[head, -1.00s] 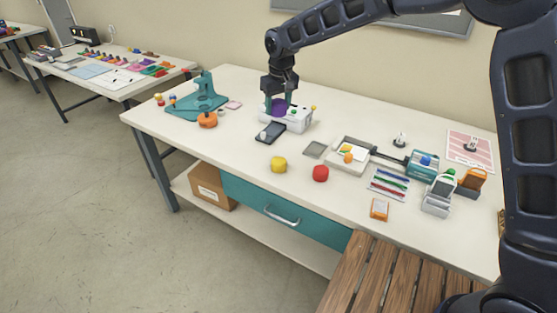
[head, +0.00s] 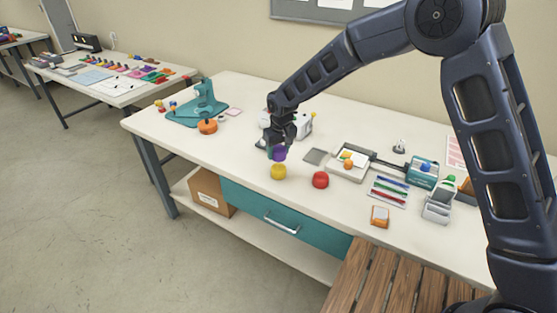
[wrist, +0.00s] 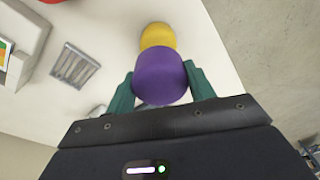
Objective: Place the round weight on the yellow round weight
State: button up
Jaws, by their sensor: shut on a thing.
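The purple round weight (head: 279,154) is between the teal fingers of my gripper (head: 273,151), which is shut on it. In the wrist view the purple weight (wrist: 160,77) sits between both fingertips (wrist: 161,88). The yellow round weight (head: 279,172) stands on the table just below the purple one in the head view. It also shows in the wrist view (wrist: 158,36), partly covered by the purple weight. I cannot tell whether the two weights touch.
A red round weight (head: 320,180) stands to the right of the yellow one. A white device (head: 304,126) is behind my gripper. An orange round thing (head: 207,126) is by the teal press (head: 205,104) at left.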

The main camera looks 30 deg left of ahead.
aim_at(279, 160)
jog(key=shift+f, duration=2.05)
jog(key=shift+f, duration=0.15)
jog(key=o, duration=1.2)
jog(key=r, duration=0.4)
jog(key=d+r, duration=0.1)
jog(key=r, duration=0.7)
jog(key=shift+s+d+r, duration=0.1)
jog(key=shift+s+d, duration=0.05)
jog(key=shift+s, duration=0.2)
